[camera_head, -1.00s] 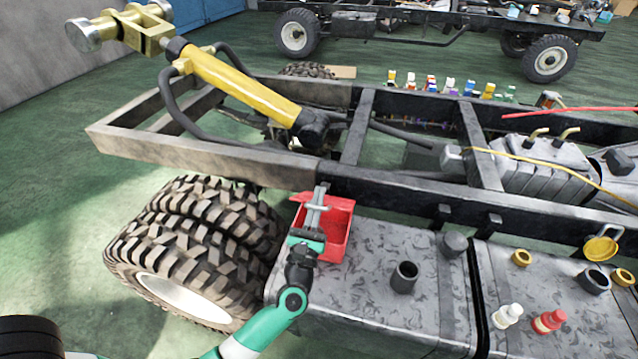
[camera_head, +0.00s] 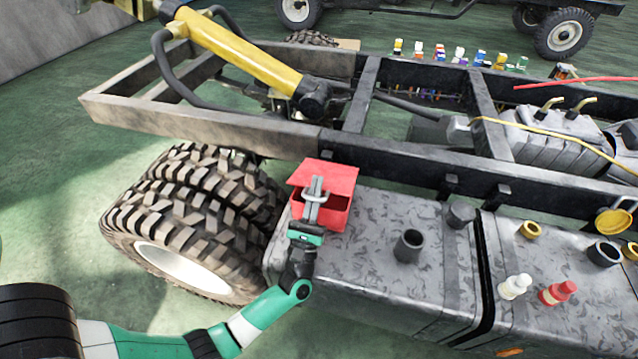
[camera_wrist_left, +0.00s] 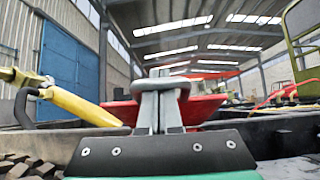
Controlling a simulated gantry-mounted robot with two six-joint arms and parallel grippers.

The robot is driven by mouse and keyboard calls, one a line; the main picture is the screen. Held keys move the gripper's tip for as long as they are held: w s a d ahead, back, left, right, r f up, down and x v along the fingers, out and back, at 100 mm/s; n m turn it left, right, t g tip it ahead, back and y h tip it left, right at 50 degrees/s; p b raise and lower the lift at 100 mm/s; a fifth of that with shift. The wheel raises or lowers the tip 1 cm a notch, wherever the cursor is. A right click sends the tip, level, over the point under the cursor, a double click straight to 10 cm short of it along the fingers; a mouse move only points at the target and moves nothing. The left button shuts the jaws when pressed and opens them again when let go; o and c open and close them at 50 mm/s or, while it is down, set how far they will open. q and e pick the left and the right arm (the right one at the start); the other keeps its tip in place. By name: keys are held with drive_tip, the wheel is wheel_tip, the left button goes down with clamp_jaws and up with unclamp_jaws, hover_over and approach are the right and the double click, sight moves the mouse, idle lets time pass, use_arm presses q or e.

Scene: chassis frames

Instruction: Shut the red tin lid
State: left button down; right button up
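My left gripper (camera_head: 315,186) points away from the camera across the tin's front and overlaps the lid in the picture. Its fingers (camera_wrist_left: 160,100) are close together in the left wrist view, with red surfaces spreading behind them on both sides. I see nothing clearly between the fingers. Whether they touch the lid cannot be told. My right gripper is out of view.
The dark chassis rail (camera_head: 420,175) runs just behind the tin. Large tyres (camera_head: 190,225) stand to its left. A short dark pipe neck (camera_head: 408,246) rises from the tank (camera_head: 375,285) to the right. White (camera_head: 514,287) and red (camera_head: 558,292) small items stand farther right.

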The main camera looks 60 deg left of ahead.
use_arm(q)
drive_tip(key=shift+s+d+f, duration=0.1)
drive_tip(key=shift+d, duration=0.05)
idle(0.5)
drive_tip(key=v, duration=1.1)
drive_tip(key=shift+s+f, duration=0.1)
drive_tip(key=shift+f, duration=0.2)
drive_tip(key=shift+d, duration=0.1)
